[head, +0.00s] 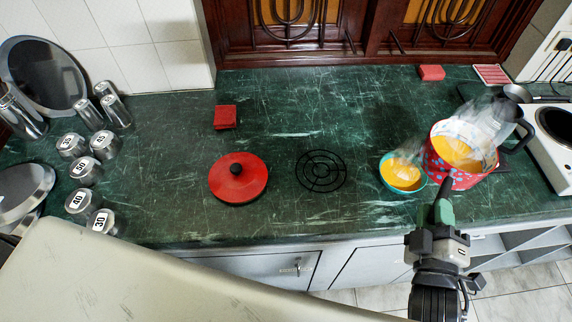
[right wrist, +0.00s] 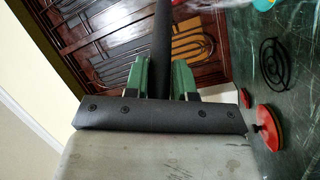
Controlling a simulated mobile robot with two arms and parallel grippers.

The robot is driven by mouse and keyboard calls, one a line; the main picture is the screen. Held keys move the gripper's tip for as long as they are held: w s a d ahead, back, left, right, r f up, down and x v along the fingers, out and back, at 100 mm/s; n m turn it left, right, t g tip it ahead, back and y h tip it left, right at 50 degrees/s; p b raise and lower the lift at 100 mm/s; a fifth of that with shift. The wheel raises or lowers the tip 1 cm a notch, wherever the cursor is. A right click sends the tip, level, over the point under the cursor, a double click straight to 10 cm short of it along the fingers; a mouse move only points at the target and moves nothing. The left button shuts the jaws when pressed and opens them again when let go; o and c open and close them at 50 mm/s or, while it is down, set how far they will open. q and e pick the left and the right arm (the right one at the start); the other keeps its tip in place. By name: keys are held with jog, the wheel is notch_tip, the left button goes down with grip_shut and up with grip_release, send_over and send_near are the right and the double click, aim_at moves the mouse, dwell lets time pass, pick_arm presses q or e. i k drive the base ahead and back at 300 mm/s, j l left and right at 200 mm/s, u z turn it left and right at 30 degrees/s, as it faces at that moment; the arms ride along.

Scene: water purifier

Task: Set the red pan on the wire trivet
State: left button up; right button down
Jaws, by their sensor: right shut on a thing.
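The red pan (head: 447,172), with a spotted side, holds steaming orange food at the right of the counter in the head view. My right gripper (head: 444,208) is shut on the pan's near black handle (right wrist: 161,45), which also shows between the green fingers in the right wrist view. I cannot tell whether the pan touches the counter. The black wire trivet (head: 321,170) lies flat and empty left of the pan; it also shows in the right wrist view (right wrist: 272,62). My left gripper is not in view.
A teal bowl (head: 402,174) of orange food stands between trivet and pan. A red lid (head: 238,180) lies left of the trivet. Several numbered metal canisters (head: 80,202) stand at the left. A white stove (head: 553,130) is at the right. The counter behind the trivet is clear.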

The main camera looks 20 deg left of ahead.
aim_at(324, 194)
jog(key=u, duration=0.4)
jog(key=l+u, duration=0.1)
jog(key=u, duration=0.3)
jog(key=k+u, duration=0.1)
jog(key=u, duration=0.65)
jog(key=k+l+u, duration=0.1)
jog(key=k, duration=0.45)
jog(key=k+l+u, duration=0.1)
jog(key=k+l, duration=0.15)
jog(key=k, duration=0.35)
